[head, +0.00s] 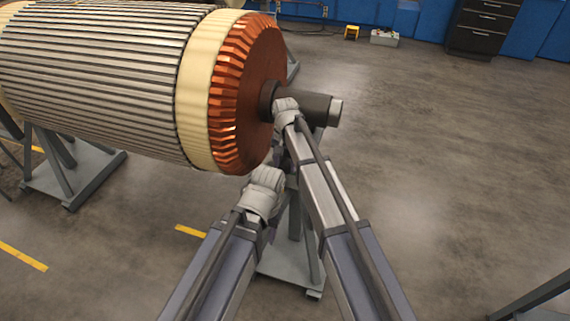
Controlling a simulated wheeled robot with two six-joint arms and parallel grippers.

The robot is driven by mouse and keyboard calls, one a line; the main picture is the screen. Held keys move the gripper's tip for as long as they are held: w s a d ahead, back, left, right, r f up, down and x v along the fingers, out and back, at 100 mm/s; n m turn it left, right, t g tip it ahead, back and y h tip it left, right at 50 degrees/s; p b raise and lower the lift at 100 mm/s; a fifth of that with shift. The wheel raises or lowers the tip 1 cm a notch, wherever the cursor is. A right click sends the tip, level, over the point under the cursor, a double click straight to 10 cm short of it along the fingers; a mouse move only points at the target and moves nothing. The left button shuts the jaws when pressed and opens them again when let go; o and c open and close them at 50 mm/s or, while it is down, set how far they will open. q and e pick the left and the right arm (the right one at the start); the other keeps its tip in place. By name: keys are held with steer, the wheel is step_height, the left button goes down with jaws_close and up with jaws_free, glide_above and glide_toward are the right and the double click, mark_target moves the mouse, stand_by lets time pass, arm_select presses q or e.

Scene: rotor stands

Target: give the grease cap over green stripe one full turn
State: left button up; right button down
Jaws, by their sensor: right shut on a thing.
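My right gripper (286,105) is at the near side of the dark shaft (308,106) that sticks out of the rotor's copper end. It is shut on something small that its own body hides. No grease cap and no green stripe can be made out; the gripper and arm cover that part of the shaft and its stand. My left gripper (266,180) is lower and to the left, in front of the copper end's lower edge. Its fingers are not clear enough to tell open from shut.
The big rotor (95,75) with its cream band (196,95) and copper end (252,90) fills the upper left. Grey stands (80,178) carry it. Another grey stand base (290,268) lies below my arms. A black drawer cabinet (484,27) is at the back. The floor at right is mostly clear.

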steer(key=shift+d, duration=0.1)
steer(key=shift+s+d+f+y, duration=0.1)
steer(key=shift+s+y, duration=0.1)
steer(key=shift+y, duration=0.5)
steer(key=shift+d+f+t+y+b, duration=0.15)
steer(key=shift+t+y+b, duration=0.25)
steer(key=shift+y+b, duration=0.2)
steer(key=y+b, duration=0.1)
steer(key=t+y+b, duration=0.1)
steer(key=y, duration=0.1)
steer(key=shift+s+d+f, duration=0.1)
steer(key=shift+d, duration=0.1)
steer(key=shift+y+b, duration=0.5)
steer(key=shift+b, duration=0.2)
steer(key=shift+c, duration=1.1)
jaws_free()
